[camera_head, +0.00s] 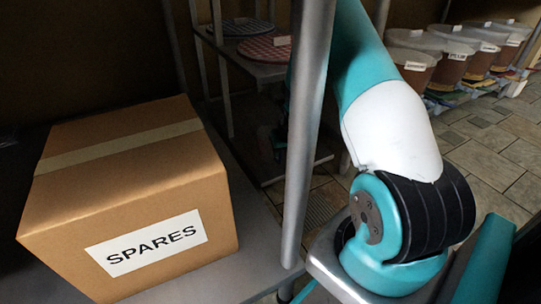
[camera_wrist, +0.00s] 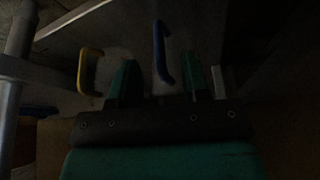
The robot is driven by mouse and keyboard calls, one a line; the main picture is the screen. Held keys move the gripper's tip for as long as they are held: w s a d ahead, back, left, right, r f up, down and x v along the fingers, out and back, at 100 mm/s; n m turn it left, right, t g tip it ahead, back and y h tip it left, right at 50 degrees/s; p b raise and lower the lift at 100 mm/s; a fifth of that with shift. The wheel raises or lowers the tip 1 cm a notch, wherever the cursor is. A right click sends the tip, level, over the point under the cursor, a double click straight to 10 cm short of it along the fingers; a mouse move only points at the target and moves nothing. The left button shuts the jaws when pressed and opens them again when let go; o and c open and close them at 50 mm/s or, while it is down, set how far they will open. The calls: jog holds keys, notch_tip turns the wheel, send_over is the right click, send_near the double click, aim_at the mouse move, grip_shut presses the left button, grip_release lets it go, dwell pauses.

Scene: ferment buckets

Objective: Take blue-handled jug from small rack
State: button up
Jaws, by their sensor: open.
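In the dark wrist view, a blue handle (camera_wrist: 161,54) stands between the two fingers of my gripper (camera_wrist: 158,82). The fingers are apart, and I cannot tell whether either touches the handle. The body of the jug that the blue handle belongs to is too dark to make out. A yellow handle (camera_wrist: 85,70) shows to the left, outside the fingers. In the head view my arm fills the middle right, and neither my gripper nor the handles can be seen there.
A cardboard box labelled SPARES (camera_head: 150,200) sits on a dark shelf at left. A metal post (camera_head: 308,130) stands close beside my arm. A rack with checked round pieces (camera_head: 265,48) is behind. Several lidded buckets (camera_head: 412,68) line the back right. Tiled floor is open at right.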

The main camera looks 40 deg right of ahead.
aim_at(281, 153)
jog(key=shift+b+x, duration=2.55)
jog(key=shift+x, duration=0.55)
jog(key=shift+w+d+r, duration=0.1)
jog(key=shift+w+r, duration=0.05)
jog(key=shift+r, duration=0.1)
grip_shut()
